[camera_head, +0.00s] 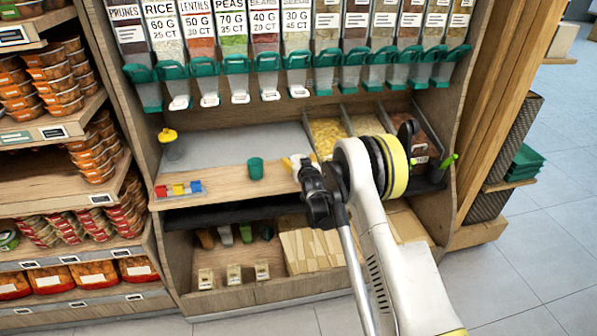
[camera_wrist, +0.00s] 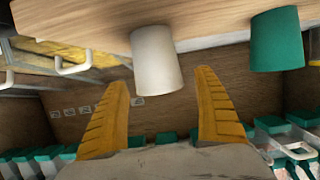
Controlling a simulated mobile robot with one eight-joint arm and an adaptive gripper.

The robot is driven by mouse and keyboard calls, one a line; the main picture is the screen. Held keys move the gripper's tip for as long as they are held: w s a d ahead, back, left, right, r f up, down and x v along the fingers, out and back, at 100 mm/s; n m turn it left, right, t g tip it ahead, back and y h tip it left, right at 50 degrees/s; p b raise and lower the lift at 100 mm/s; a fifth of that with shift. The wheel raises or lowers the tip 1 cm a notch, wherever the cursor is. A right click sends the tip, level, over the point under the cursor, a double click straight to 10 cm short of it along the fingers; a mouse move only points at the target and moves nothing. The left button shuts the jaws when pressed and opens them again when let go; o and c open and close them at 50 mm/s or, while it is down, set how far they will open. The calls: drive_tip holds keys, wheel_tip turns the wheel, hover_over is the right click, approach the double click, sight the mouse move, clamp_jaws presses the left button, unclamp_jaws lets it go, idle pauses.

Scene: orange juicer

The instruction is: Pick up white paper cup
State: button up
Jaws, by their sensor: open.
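The white paper cup (camera_wrist: 157,62) shows in the wrist view on the wooden shelf, which appears upside down there. It lies in line with the gap between the two yellow fingers of my gripper (camera_wrist: 162,82). The gripper is open and empty, with the cup ahead of the fingertips. In the head view my gripper (camera_head: 293,163) is low over the shelf, just right of a green cup (camera_head: 255,168). There I cannot clearly tell the white cup from the gripper parts around it.
The green cup stands beside the white cup in the wrist view (camera_wrist: 277,40). Small colored blocks (camera_head: 180,188) and a yellow-topped container (camera_head: 168,140) are farther left on the shelf. Dispensers with green spouts (camera_head: 236,68) hang above. Bare shelf surface (camera_head: 225,186) lies left of the green cup.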

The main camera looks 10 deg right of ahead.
drive_tip(key=c, duration=0.9)
